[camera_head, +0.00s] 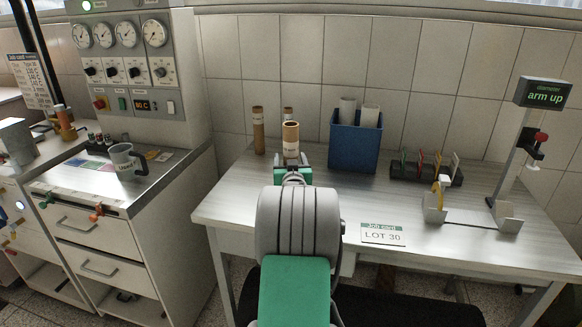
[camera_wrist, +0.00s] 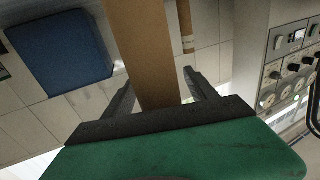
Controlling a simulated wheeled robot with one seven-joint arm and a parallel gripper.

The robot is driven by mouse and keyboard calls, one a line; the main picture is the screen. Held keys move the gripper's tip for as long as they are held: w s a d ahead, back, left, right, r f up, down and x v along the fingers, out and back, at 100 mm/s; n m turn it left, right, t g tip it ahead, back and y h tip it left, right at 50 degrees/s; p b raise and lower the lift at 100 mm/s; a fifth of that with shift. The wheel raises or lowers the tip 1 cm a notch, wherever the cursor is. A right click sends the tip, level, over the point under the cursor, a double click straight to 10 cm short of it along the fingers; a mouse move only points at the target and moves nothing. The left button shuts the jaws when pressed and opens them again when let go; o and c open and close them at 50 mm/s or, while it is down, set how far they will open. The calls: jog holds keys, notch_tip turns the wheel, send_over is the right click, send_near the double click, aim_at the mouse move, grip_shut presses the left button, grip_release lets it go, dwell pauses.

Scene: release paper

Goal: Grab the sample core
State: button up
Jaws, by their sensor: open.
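A brown cardboard core (camera_head: 291,138) with a pale label stands upright near the table's left end, directly beyond my gripper (camera_head: 291,172). In the wrist view the core (camera_wrist: 153,45) runs between the two dark fingers of my gripper (camera_wrist: 157,78). The fingers are open, one on each side, with visible gaps to the core. The lower part of the near core is hidden by my gripper in the head view.
A blue bin (camera_head: 354,145) with white rolls stands right of the cores. A dark rack (camera_head: 426,172) with coloured pieces, a gauge stand reading "arm up" (camera_head: 542,93) and a LOT 30 card (camera_head: 383,235) are further right. A cabinet with a mug (camera_head: 124,159) stands left.

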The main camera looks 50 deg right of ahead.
grip_shut()
dwell(0.8)
